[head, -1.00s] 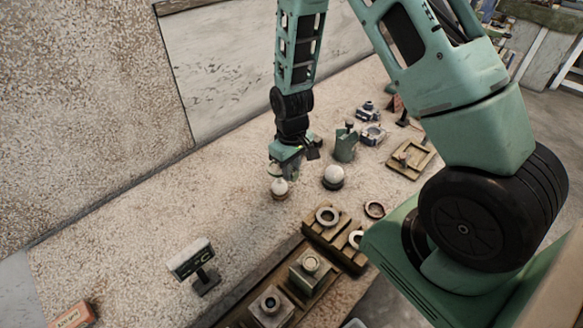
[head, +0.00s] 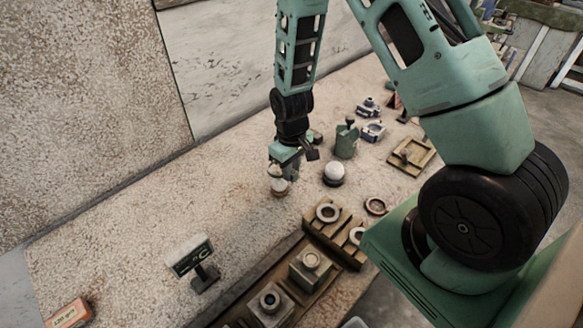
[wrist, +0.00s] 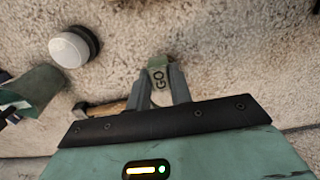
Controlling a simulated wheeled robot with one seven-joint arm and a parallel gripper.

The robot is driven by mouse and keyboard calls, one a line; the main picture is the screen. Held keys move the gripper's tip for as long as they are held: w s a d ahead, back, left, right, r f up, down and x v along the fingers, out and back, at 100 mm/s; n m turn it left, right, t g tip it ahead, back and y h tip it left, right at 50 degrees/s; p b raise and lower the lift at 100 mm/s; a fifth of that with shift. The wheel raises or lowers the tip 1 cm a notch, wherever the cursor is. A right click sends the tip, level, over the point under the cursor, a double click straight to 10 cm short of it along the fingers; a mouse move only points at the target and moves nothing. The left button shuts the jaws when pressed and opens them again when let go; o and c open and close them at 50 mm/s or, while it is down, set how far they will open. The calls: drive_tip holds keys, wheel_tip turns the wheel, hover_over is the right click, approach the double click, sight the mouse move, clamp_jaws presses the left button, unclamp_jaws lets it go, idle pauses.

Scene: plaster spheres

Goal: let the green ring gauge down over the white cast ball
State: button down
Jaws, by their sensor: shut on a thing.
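My gripper (head: 279,166) points down over a white ball (head: 279,186) on a small brown base on the bench. In the wrist view my gripper (wrist: 160,98) is shut on the tab of the green ring gauge (wrist: 160,70), which is marked "GO". The gauge's ring is mostly hidden, and I cannot tell whether it is around the ball or just above it. A second white ball (head: 334,172) sits on a dark base to the right, apart from my gripper; it also shows in the wrist view (wrist: 70,48).
A green canister (head: 346,142) stands behind the second ball. A wooden rack with pale rings (head: 328,214) and square blocks (head: 311,266) lie along the front. A small sign (head: 188,255) stands front left. The bench left of my gripper is clear.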

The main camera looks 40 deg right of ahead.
drive_tip(key=shift+f+b, duration=0.9)
drive_tip(key=shift+f, duration=0.45)
drive_tip(key=shift+f+b, duration=2)
drive_tip(key=shift+f, duration=0.7)
drive_tip(key=shift+r, duration=0.15)
idle(1.2)
drive_tip(key=shift+r+p, duration=4.25)
drive_tip(key=shift+r, duration=1.15)
